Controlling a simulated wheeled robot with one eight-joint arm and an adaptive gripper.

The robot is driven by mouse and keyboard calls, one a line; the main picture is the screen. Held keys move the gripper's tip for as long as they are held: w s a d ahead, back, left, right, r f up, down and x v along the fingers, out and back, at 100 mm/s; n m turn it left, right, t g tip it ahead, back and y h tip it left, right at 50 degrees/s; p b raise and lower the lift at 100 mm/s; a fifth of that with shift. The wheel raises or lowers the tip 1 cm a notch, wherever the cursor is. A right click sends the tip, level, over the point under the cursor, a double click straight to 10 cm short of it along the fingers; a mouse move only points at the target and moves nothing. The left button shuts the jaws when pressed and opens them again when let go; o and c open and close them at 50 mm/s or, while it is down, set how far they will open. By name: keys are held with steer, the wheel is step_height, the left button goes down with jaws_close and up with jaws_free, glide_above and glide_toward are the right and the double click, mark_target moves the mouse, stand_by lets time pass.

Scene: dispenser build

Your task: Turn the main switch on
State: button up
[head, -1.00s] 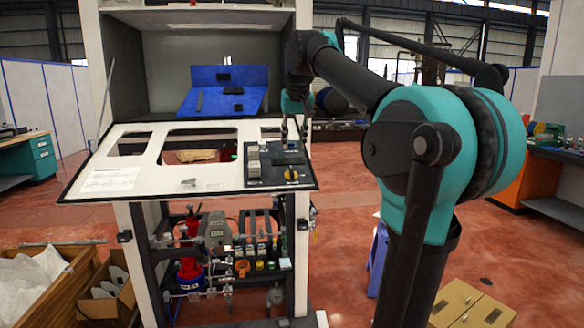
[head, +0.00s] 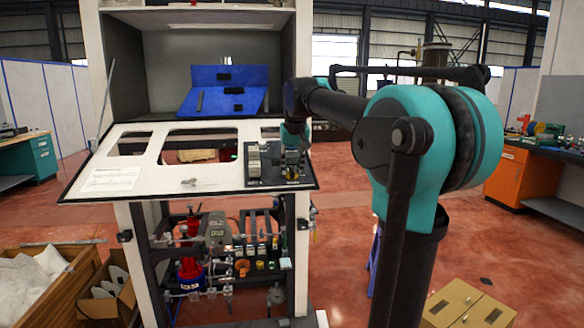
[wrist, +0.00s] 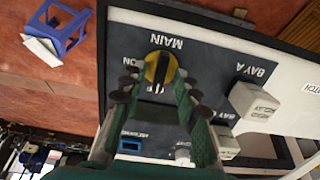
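The main switch is a round yellow knob with a dark grip bar (wrist: 159,68) on a dark panel. In the wrist view its "MAIN" and "ON" labels read upside down, and the bar looks roughly vertical in the picture. Lettering just below the knob is partly hidden. My gripper (wrist: 157,88) is open, its fingers on either side of the knob, with gaps seeming to show between them and it. In the head view my gripper (head: 292,165) is over the right end of the tilted white console and mostly covers the knob (head: 292,179).
A blue connector (wrist: 131,143) is near the left finger. The white console (head: 150,170) has open cut-outs; a blue stool (wrist: 62,28) stands on the floor.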

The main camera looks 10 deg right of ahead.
jaws_close()
steer(key=shift+m, duration=0.4)
steer(key=m, duration=0.6)
steer(key=shift+d, duration=0.1)
steer(key=m, duration=0.5)
steer(key=shift+m, duration=0.4)
steer(key=m, duration=0.5)
steer(key=shift+s, duration=0.1)
steer(key=shift+m, duration=0.3)
steer(key=shift+o, duration=0.5)
jaws_free()
